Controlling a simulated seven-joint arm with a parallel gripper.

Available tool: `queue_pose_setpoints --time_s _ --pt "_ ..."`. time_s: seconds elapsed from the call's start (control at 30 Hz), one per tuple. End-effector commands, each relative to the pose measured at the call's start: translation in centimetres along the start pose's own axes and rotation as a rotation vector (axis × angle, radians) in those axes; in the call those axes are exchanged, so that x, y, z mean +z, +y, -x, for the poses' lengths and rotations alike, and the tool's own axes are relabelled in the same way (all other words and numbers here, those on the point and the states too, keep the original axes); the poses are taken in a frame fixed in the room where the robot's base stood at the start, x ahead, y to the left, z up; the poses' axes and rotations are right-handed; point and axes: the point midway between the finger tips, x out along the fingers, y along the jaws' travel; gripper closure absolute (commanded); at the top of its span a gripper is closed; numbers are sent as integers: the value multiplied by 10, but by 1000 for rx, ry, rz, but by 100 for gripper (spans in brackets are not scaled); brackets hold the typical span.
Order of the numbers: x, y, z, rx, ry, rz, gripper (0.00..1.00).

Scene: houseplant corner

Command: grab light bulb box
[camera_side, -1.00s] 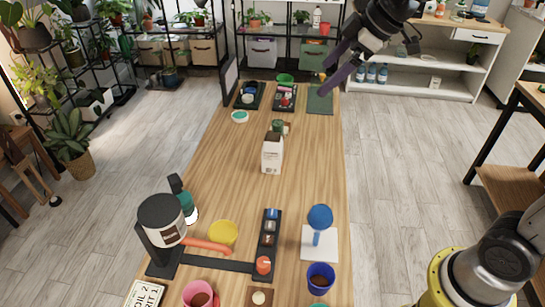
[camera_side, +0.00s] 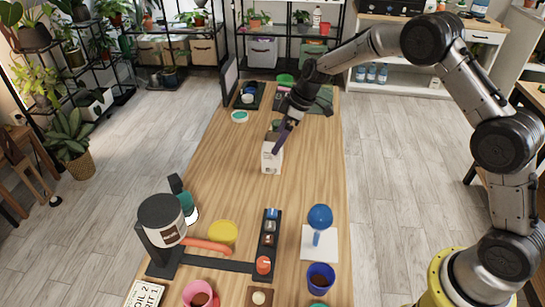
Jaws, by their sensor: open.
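The fingers hide part of the box's top. I cannot tell from this view whether they touch it.
A green item (camera_side: 274,124) stands close behind the box. Dark trays of small things are at the table's far end. Bare wood lies around the box.

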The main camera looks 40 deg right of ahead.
Motion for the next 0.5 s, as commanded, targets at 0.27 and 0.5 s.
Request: queue_pose_setpoints --time_s 0.27,0.5 --pt "-1 0 -27 0 0 1 0" --pt "-3 4 -56 -1 -1 1 0"
